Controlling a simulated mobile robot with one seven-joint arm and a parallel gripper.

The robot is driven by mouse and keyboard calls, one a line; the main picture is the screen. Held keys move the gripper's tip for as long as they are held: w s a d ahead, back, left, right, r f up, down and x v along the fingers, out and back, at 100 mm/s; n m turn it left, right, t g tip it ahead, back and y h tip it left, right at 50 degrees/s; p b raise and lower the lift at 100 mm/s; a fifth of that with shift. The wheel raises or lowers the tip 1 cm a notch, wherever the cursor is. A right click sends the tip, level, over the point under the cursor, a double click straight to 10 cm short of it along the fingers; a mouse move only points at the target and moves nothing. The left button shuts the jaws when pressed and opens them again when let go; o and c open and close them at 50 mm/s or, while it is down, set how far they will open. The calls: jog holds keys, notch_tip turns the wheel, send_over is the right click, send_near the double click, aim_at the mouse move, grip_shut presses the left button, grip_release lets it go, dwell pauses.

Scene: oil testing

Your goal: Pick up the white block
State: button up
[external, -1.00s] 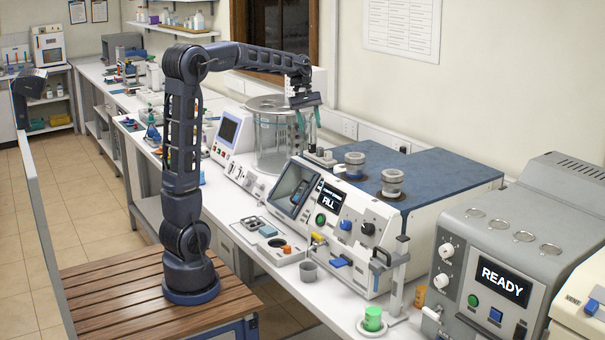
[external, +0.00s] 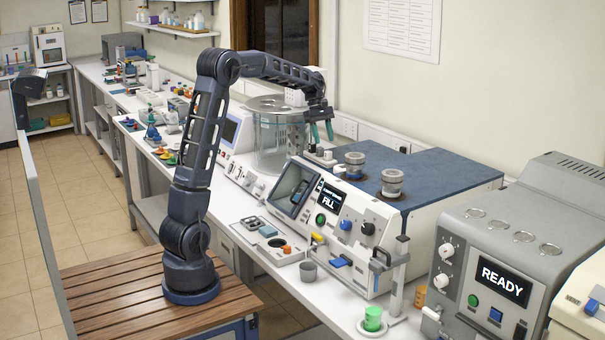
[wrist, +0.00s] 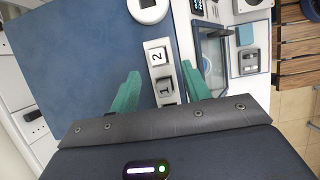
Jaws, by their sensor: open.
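A white block marked "2" (wrist: 158,56) sits on a pale strip on top of the white machine in the wrist view. A grey block marked "1" (wrist: 165,89) sits beside it on the same strip, nearer my gripper's palm. My gripper (wrist: 160,78) is open, with one green finger on each side of the strip, and nothing is held. In the external view my gripper (external: 322,137) points down just above the strip's blocks (external: 327,155), which are too small to tell apart there.
The machine's blue top (external: 430,180) carries two metal cups (external: 355,165) close to the right of the blocks. A glass tank (external: 277,140) stands close to the left. A grey machine reading READY (external: 503,280) stands at the right. The blue top behind is mostly clear.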

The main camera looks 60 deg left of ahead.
aim_at(328, 158)
jog(key=shift+x, duration=2.8)
jog(key=shift+w, duration=0.2)
jog(key=shift+c, duration=0.2)
grip_shut()
